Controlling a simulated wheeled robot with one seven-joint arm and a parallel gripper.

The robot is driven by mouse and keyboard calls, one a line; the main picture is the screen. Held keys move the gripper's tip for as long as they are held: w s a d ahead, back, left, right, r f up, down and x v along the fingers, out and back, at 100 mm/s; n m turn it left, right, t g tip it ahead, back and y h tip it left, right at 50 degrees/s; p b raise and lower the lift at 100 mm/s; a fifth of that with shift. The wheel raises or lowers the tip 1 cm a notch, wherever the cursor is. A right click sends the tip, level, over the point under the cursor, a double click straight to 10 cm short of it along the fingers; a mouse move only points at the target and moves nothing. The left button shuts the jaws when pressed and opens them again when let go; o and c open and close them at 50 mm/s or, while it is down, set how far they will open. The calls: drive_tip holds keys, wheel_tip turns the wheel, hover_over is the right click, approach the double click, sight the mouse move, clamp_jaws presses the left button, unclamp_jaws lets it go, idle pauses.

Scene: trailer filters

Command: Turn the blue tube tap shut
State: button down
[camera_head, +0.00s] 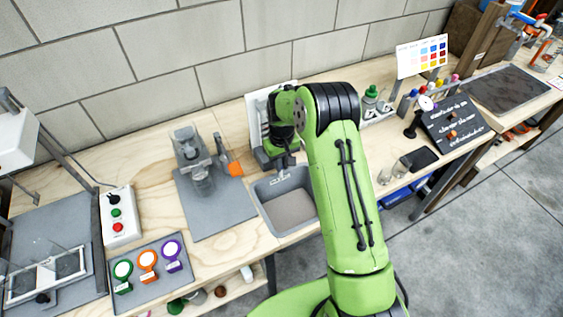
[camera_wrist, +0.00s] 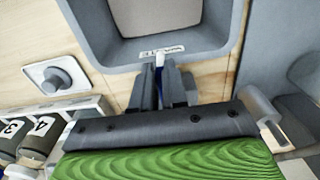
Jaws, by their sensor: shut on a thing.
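In the wrist view, my gripper (camera_wrist: 160,74) is shut at the edge of the grey sink, just below a small label on its rim. A small pale tip (camera_wrist: 160,60) shows between the fingertips, and bits of blue show beside the fingers. This appears to be the blue tube tap, mostly hidden by the fingers, so its handle angle cannot be told. In the head view, the grey sink (camera_head: 262,205) lies below my wrist, and my arm covers the tap and most of the gripper.
A grey mat (camera_head: 215,215) with a clamp-like device stands left of the sink. A round grey knob (camera_wrist: 57,80) and numbered bottles (camera_wrist: 38,137) are left of my gripper in the wrist view. A tray of coloured round tools (camera_head: 148,275) is at front left.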

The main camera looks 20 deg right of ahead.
drive_tip(key=shift+m, duration=0.4)
drive_tip(key=shift+w+a+m+b, duration=0.15)
drive_tip(key=shift+a+m+b, duration=0.2)
drive_tip(key=shift+m, duration=1.75)
drive_tip(key=shift+w+a+m+b, duration=0.2)
drive_tip(key=shift+a+m+b, duration=0.15)
drive_tip(key=shift+m, duration=1.75)
drive_tip(key=shift+w+a+m+b, duration=0.15)
drive_tip(key=shift+a+m+b, duration=0.2)
drive_tip(key=shift+m, duration=1.75)
drive_tip(key=shift+a, duration=0.1)
drive_tip(key=c, duration=1.2)
unclamp_jaws()
drive_tip(key=shift+o, duration=0.2)
